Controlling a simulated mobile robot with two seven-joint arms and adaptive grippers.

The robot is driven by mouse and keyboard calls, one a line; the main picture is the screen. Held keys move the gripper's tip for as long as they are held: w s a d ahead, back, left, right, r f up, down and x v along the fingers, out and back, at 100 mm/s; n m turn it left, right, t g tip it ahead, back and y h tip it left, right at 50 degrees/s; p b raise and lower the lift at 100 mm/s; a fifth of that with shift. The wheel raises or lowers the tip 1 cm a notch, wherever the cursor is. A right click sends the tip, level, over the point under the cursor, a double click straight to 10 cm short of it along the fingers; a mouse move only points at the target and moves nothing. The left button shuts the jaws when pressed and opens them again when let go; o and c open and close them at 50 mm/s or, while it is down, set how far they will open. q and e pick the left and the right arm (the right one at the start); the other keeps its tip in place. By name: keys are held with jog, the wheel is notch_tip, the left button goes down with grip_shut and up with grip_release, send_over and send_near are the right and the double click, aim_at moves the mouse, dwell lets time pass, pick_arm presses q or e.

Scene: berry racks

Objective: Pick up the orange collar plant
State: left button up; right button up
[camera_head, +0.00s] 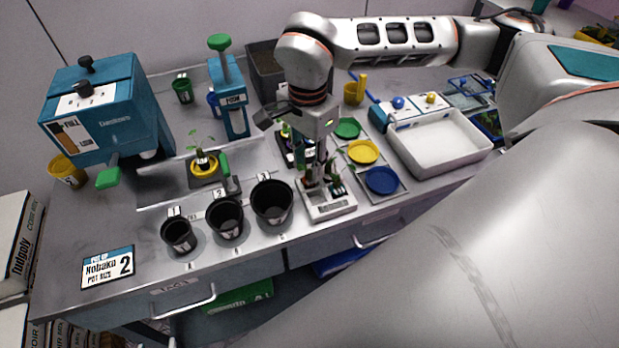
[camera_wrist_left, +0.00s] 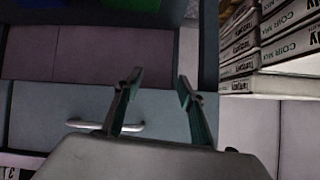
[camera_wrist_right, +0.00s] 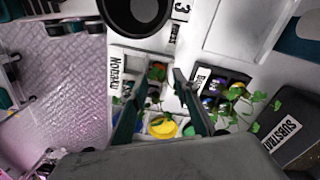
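My right gripper (camera_head: 315,168) points down over the white plant tray (camera_head: 330,207) at the front of the bench. In the right wrist view its fingers (camera_wrist_right: 160,76) are apart. A small plant with an orange-red patch (camera_wrist_right: 153,91) shows between them, above the tray marked Nobaku (camera_wrist_right: 116,72); the collar is too small and partly hidden to make out fully. A black tray of small plants (camera_wrist_right: 234,80) lies to the right there. My left gripper (camera_wrist_left: 160,82) is open and empty, in front of the bench's drawer; it is not in the head view.
Black pots (camera_head: 272,203) numbered 1 to 3 stand left of the white tray. A plant in a yellow ring (camera_head: 203,167) stands behind them. Coloured dishes (camera_head: 381,181) and a white bin (camera_head: 440,143) are to the right. A blue machine (camera_head: 110,115) stands at the left.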

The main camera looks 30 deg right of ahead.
jog(key=shift+f, duration=0.9)
grip_shut()
jog(key=shift+r, duration=0.1)
